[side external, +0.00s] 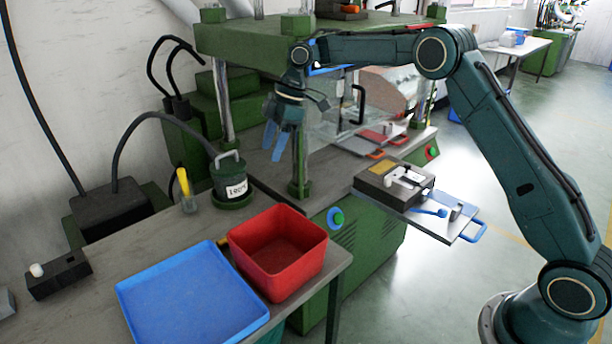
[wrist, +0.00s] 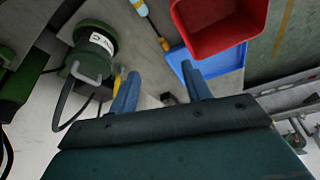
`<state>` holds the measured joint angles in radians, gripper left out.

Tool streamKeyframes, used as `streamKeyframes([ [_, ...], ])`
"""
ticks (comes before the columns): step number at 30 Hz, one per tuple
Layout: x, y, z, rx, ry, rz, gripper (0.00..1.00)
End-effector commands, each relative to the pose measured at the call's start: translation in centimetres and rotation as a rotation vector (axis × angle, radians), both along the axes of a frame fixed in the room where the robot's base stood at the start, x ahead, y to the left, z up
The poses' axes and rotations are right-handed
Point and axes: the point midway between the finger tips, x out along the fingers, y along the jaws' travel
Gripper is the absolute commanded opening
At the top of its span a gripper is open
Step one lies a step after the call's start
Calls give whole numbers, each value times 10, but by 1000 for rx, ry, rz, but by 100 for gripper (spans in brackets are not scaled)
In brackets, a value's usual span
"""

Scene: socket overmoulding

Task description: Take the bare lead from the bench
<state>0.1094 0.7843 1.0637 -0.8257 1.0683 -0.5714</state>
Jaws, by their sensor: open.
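My gripper (side external: 272,150) is raised over the press end of the bench, with its two blue fingers pointing down, apart and empty. In the wrist view my gripper (wrist: 160,70) shows an open gap between the fingertips, with bench top beyond it. I cannot pick out a bare lead with certainty in either view. The grey bench (side external: 185,262) stands in front and to the left of my gripper in the side view.
A blue tray (side external: 190,297) and red bin (side external: 280,270) sit at the bench's front. A labelled green pot (side external: 228,177) and yellow-handled tool (side external: 184,183) stand behind. A black block (side external: 58,277) lies at left. A press post (side external: 300,150) rises beside my gripper.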

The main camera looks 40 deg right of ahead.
Motion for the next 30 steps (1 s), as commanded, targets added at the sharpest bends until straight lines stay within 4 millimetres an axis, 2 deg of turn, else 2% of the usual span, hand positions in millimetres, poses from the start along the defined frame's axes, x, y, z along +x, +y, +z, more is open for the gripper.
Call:
streamKeyframes([
  [1, 6, -1, -14, 1, 4, 28, 48],
  [9, 28, -5, -73, 12, 1, 181, 48],
  [15, 33, -7, -101, 18, -2, 253, 48],
  [20, 35, -8, -111, 20, -4, 281, 48],
  [30, 35, -7, -114, 23, -10, 287, 48],
])
